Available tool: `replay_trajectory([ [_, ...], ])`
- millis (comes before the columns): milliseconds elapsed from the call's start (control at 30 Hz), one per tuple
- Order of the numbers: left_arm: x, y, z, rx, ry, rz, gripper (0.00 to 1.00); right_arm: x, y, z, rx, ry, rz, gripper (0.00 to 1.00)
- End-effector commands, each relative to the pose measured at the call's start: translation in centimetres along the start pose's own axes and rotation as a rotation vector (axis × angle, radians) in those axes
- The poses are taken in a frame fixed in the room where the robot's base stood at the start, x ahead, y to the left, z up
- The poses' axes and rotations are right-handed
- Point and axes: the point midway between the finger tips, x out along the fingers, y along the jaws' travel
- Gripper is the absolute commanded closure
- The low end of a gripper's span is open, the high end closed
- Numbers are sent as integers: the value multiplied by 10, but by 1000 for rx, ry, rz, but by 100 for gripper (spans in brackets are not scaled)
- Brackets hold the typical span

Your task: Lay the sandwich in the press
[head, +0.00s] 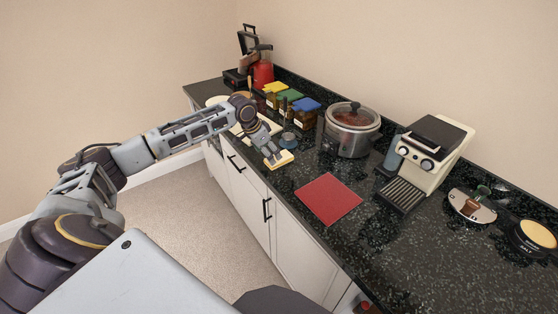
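The sandwich, seen as a small pale yellow slab (287,159), is at the front edge of the dark counter, left of the red mat. My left gripper (274,157) points down at it, with its fingertips at the slab's top. They partly cover it, and I cannot tell whether they grip it or whether it rests on the counter. A black appliance with a raised lid (247,40), which looks like the press, stands open at the far left end of the counter. My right gripper is not in view.
A pale board (246,127) lies behind my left forearm. Jars with yellow, green and blue lids (306,105) line the back. A slow cooker (350,130), an espresso machine (434,150) and a round tin (533,237) stand to the right. The red mat (328,199) is bare.

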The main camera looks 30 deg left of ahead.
Motion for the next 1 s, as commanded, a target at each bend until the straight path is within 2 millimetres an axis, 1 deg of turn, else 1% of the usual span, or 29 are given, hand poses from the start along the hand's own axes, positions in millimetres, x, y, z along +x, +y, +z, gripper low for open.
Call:
replay_trajectory([
  [267, 25, 1, -3, -1, -1, 2, 23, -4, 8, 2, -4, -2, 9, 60],
  [400, 40, 0, -2, 0, -1, 1, 23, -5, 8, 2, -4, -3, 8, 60],
  [500, 47, 0, -2, 1, 0, 1, 23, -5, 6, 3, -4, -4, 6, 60],
  [800, 49, 0, -2, 1, 0, 0, 23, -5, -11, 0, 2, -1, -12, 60],
  [1000, 49, 0, -2, 0, 0, 0, 23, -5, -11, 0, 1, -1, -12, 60],
])
